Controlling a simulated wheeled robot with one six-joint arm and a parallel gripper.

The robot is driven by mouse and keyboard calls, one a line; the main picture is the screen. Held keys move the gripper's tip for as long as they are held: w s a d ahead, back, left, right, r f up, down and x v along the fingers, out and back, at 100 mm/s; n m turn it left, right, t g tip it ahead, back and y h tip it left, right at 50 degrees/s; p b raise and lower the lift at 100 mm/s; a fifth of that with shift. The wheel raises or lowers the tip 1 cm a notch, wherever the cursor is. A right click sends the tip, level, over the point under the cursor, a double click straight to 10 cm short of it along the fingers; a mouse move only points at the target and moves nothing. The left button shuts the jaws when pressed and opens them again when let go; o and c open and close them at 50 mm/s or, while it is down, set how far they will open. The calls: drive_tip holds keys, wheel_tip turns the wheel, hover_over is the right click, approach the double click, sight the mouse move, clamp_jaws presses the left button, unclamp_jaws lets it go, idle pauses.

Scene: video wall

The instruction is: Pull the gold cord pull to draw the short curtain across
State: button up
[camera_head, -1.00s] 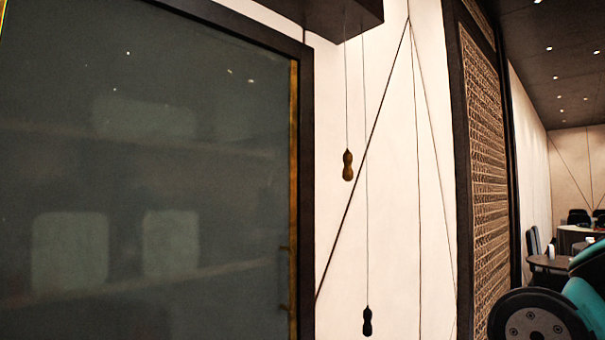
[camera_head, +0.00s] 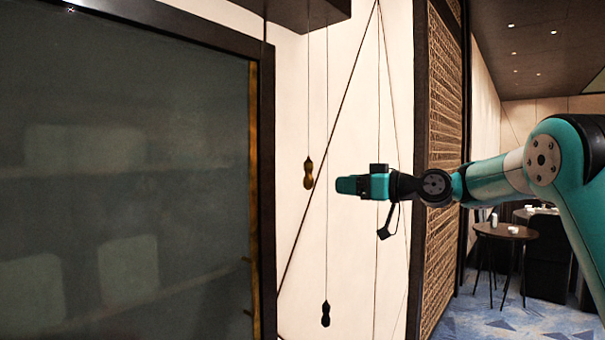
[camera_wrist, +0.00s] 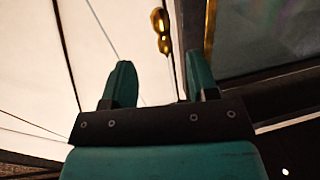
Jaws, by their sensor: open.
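The gold cord pull (camera_head: 308,174) hangs on a thin cord from a dark overhead box, in front of the white wall. A black cord pull (camera_head: 325,314) hangs lower on a second cord, just to its right. My gripper (camera_head: 345,185) is to the right of the gold pull in the head view, at nearly the same height and apart from it. In the wrist view my gripper (camera_wrist: 158,85) has its two teal fingers spread with nothing between them. The gold pull (camera_wrist: 162,30) shows beyond the fingertips, nearer the right finger. I cannot make out a curtain.
A large dark glass panel (camera_head: 120,190) with a black frame fills the left. The dark overhead box (camera_head: 300,10) is above the cords. A lattice screen (camera_head: 440,160) stands behind my arm, and a small round table (camera_head: 505,232) is further back.

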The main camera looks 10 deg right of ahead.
sight(304, 182)
drive_tip(key=p+x, duration=0.6)
drive_tip(key=x, duration=0.5)
drive_tip(key=shift+w+a+r, duration=0.1)
drive_tip(key=shift+w+a, duration=0.1)
drive_tip(key=shift+a, duration=0.1)
drive_tip(key=shift+w+a, duration=0.3)
drive_tip(key=shift+c, duration=0.3)
clamp_jaws()
